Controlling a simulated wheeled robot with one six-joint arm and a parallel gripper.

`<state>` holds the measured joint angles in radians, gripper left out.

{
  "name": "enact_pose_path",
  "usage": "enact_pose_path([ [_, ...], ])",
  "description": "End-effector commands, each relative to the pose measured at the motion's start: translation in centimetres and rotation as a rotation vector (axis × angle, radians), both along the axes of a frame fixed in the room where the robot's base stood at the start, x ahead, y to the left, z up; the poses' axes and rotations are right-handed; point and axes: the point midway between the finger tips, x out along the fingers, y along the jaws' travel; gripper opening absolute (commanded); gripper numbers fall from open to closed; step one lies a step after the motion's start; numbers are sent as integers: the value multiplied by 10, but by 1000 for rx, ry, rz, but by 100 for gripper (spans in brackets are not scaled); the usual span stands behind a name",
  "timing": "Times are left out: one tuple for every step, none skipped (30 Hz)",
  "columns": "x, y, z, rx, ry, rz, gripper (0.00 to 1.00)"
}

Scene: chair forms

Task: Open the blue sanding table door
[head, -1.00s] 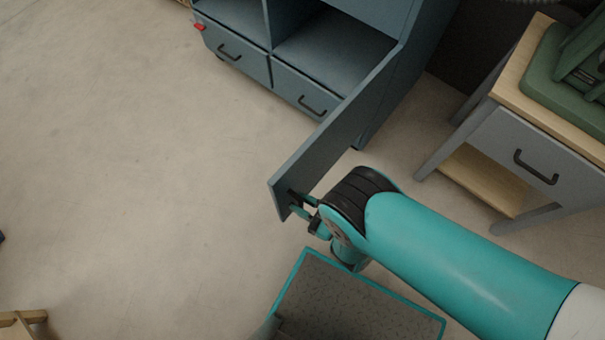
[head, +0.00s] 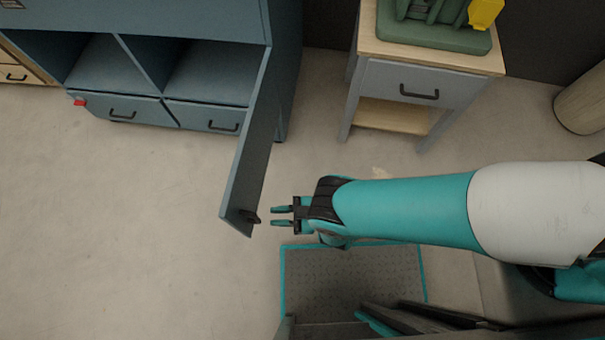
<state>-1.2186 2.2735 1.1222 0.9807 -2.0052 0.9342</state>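The blue sanding table (head: 185,20) stands at the upper left, seen from above. Its blue door (head: 250,150) is swung wide open on the right side and juts out toward me, seen nearly edge-on. A dark handle (head: 250,217) sits near the door's free end, on its right face. My gripper (head: 272,215) is just right of the handle, pointing left at it. Its two fingers are apart with nothing between them, and a small gap shows between the fingertips and the handle.
Two open compartments and two drawers (head: 118,108) show in the sanding table; a red piece (head: 79,101) is at the left drawer. A grey side table (head: 415,85) with a green machine (head: 435,30) stands at the upper right. The floor (head: 100,230) at left is clear.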

Motion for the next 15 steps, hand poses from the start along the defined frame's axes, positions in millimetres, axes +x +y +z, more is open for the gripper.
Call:
enact_pose_path([
  [-1, -11, 7, -3, 0, -2, 24],
  [-1, -16, 7, -3, -1, -2, 24],
  [-1, -21, 6, -3, -1, -2, 24],
  [0, -25, 5, -2, -1, -2, 24],
  [0, -29, 4, -3, -1, -2, 24],
  [0, -35, 4, -3, -1, -3, 24],
  [0, -39, 4, -3, -1, -3, 24],
  [0, -43, 4, -3, -1, -3, 24],
  [0, -45, 1, -2, -2, -2, 24],
  [0, -48, 0, -2, -1, -2, 24],
  [0, -50, 0, -2, 0, -2, 24],
  [0, -53, -1, -3, 0, -2, 24],
  [0, -55, 0, -3, -1, -2, 24],
  [0, -57, -1, -4, -2, -3, 24],
  [0, -59, -1, -3, 0, -3, 24],
])
